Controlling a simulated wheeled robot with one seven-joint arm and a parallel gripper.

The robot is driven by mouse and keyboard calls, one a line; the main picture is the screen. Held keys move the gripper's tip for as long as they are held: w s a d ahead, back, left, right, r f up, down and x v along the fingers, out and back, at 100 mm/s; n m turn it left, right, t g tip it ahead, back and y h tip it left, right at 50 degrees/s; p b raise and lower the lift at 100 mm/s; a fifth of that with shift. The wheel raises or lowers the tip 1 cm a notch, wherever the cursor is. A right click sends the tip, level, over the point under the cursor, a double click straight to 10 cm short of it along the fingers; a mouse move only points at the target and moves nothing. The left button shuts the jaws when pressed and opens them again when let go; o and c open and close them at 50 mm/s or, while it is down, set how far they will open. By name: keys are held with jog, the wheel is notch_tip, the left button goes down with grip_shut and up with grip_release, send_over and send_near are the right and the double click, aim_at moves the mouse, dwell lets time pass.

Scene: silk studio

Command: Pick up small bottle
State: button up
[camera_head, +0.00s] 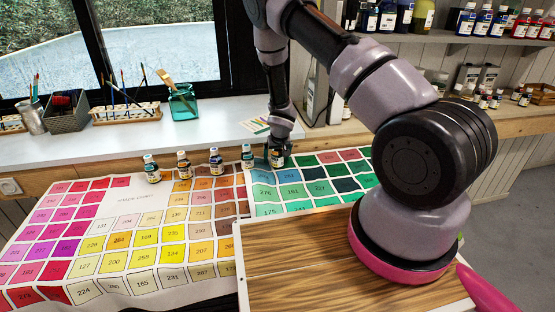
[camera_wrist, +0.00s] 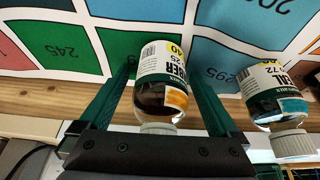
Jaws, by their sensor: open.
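A small bottle with an orange-marked white label (camera_head: 277,161) stands on the colour chart under my gripper (camera_head: 278,153). In the wrist view this bottle (camera_wrist: 161,85) has brown contents and a white cap. It lies between my gripper's two green fingers (camera_wrist: 160,80), which are open, one on each side. Whether either finger touches the glass I cannot tell. Another small bottle, with a teal-marked label (camera_wrist: 275,97), is just right of the right finger in the wrist view.
Several similar bottles (camera_head: 184,165) stand in a row to the left on the colour chart (camera_head: 120,205). A wooden board (camera_head: 290,270) is in front. The windowsill (camera_head: 215,128) behind holds a green glass jar (camera_head: 183,103) and brush holders (camera_head: 125,112). Shelved bottles (camera_head: 483,20) are at upper right.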

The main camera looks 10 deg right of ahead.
grip_shut()
jog(key=shift+r, duration=0.15)
